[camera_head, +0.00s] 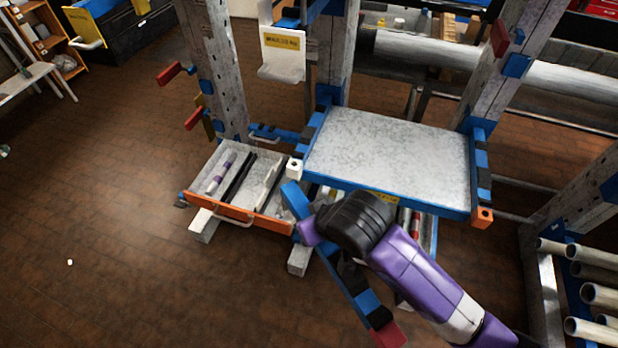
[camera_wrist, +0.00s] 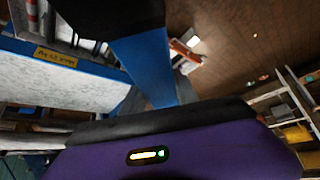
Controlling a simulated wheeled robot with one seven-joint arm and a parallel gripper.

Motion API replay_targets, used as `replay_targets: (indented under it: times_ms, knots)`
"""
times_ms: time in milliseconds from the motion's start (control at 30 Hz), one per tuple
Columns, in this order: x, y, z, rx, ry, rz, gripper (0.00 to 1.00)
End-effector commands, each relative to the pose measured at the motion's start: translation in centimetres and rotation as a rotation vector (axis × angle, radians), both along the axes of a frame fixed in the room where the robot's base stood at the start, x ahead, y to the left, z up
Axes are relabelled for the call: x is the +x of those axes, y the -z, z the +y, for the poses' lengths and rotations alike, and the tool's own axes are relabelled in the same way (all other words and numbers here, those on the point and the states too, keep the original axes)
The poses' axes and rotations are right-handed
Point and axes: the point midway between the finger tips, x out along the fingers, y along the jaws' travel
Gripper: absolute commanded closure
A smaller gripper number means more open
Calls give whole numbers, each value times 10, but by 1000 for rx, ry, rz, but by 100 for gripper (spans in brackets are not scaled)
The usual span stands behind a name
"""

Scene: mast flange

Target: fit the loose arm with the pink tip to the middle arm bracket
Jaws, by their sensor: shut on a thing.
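The loose arm (camera_head: 366,302) is a blue bar with black bands and a pinkish-red tip (camera_head: 388,335). It slants from upper left to lower right in the head view, in front of the grey tray shelf. My gripper (camera_head: 347,270) is shut on it near its middle; the fingers are mostly hidden behind my wrist. In the wrist view the blue bar (camera_wrist: 146,65) runs away from the camera, with a black part (camera_wrist: 105,14) nearer. Blue brackets sit on the uprights, such as one at the right (camera_head: 516,66); I cannot tell which is the middle arm bracket.
The grey tray shelf (camera_head: 390,150) has blue side arms with white and orange ends, close to the held arm. Pipes (camera_head: 590,295) lie on a rack at right. The brown floor (camera_head: 90,240) at left is mostly clear.

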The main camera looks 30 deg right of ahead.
Motion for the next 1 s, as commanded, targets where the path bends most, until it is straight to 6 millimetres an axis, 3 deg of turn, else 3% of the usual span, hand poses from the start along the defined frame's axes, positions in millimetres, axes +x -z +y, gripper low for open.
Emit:
replay_targets:
  times_ms: [267,1000]
  knots:
    - [-6,26,0,-1,-1,-2,100]
    - [38,-20,14,1,-24,-3,100]
